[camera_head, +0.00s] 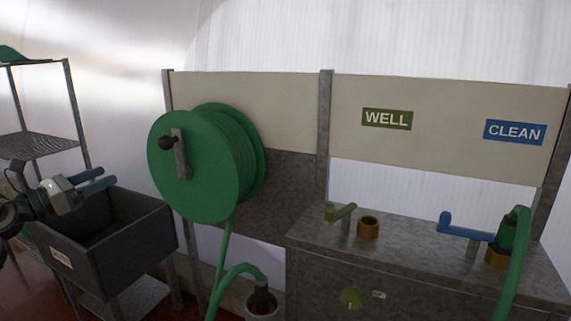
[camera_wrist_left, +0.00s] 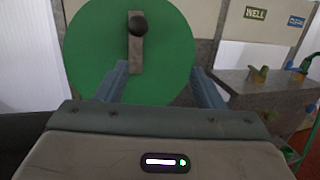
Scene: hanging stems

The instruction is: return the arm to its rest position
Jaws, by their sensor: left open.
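My left gripper (camera_head: 97,181) comes in from the left in the head view, over the dark grey sink (camera_head: 125,232). Its two blue-grey fingers are apart with nothing between them. In the left wrist view the open fingers (camera_wrist_left: 160,85) point toward the green hose reel (camera_wrist_left: 95,45). The reel (camera_head: 195,165) with its black crank knob stands to the right of the gripper in the head view, apart from it. My right gripper is in neither view.
A metal shelf (camera_head: 42,143) stands at the far left. On the right, a grey cabinet (camera_head: 420,270) bears a green-handled valve (camera_head: 342,212) under the WELL sign (camera_head: 387,119) and a blue-handled valve (camera_head: 462,230) under the CLEAN sign (camera_head: 514,132). A green hose (camera_head: 513,270) hangs at the right.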

